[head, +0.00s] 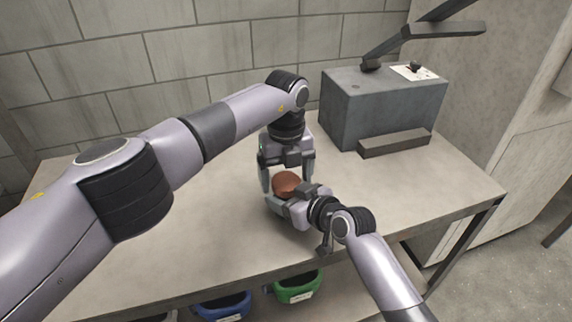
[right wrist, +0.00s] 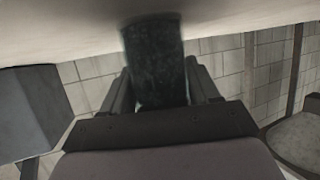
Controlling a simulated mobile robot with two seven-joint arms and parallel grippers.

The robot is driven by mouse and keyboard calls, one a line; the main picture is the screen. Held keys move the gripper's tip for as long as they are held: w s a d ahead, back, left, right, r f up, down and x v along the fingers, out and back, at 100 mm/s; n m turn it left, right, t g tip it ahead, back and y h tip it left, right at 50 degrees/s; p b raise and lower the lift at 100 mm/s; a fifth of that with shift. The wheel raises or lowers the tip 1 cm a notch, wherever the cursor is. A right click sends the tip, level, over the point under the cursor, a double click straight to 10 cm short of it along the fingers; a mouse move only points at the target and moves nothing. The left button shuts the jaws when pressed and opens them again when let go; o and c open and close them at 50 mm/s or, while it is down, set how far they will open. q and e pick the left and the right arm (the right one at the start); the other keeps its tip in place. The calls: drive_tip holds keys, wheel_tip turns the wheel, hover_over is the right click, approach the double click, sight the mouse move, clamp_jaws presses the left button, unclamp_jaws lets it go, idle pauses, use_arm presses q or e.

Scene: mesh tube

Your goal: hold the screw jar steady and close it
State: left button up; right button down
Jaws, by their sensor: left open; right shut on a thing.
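The brown round lid (head: 286,182) shows in the head view at the middle of the table, seen from above. My left gripper (head: 287,178) points down over it, open, with one finger on each side. My right gripper (head: 280,203) comes in low from the front right and is shut on the jar. The dark, upright jar body (right wrist: 154,60) shows between the right fingers in the right wrist view, which is upside down. In the head view the jar body is hidden under the lid and behind the right gripper. I cannot tell how the lid sits on the jar.
A grey box-shaped machine (head: 380,105) with a low ledge stands at the back right of the table (head: 190,235). A blue bin (head: 222,305) and a green bin (head: 298,288) are below the front edge. The table left of the grippers is clear.

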use_arm(q)
drive_tip(key=c, duration=1.1)
drive_tip(key=shift+m, duration=1.6)
drive_tip(key=shift+c, duration=0.2)
drive_tip(key=o, duration=1.2)
drive_tip(key=shift+r, duration=2.25)
